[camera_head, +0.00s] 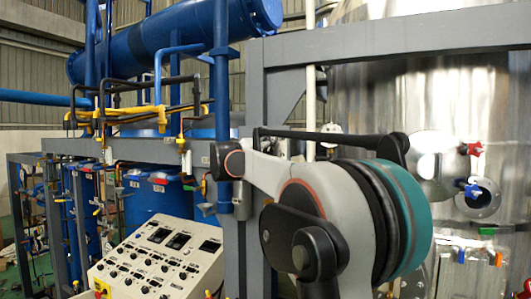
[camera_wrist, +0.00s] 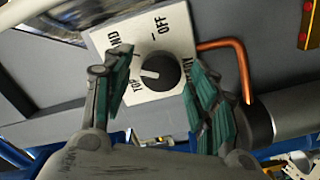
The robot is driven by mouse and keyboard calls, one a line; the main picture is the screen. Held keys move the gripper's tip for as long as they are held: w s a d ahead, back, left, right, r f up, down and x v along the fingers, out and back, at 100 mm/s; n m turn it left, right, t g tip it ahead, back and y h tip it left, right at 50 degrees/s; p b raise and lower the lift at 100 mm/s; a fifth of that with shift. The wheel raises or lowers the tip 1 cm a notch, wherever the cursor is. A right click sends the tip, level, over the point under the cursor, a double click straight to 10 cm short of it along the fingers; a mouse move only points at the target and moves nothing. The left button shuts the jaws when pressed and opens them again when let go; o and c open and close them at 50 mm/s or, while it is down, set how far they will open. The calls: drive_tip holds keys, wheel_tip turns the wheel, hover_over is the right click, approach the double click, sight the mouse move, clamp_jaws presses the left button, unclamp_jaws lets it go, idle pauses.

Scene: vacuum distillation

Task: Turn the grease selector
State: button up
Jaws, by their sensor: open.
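The grease selector is a round black knob (camera_wrist: 160,72) on a white square plate (camera_wrist: 172,28) in the wrist view. A small white mark shows on the left part of the knob. The plate carries printed labels around the knob; OFF reads clearly at the top, and others are partly covered by my fingers. My gripper (camera_wrist: 154,61) is open, with one teal-padded finger to the left of the knob and one to the right. The knob lies between them in the picture; I cannot tell whether either finger touches it. I cannot make out the selector or my fingers in the head view.
A copper pipe (camera_wrist: 241,62) bends close to the plate's right side. In the head view, a control panel (camera_head: 155,257) with several knobs stands at lower left, a grey frame beam (camera_head: 400,42) crosses above my arm, and a shiny steel tank (camera_head: 480,105) stands behind at right.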

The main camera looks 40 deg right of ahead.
drive_tip(key=v, duration=1.2)
idle(0.3)
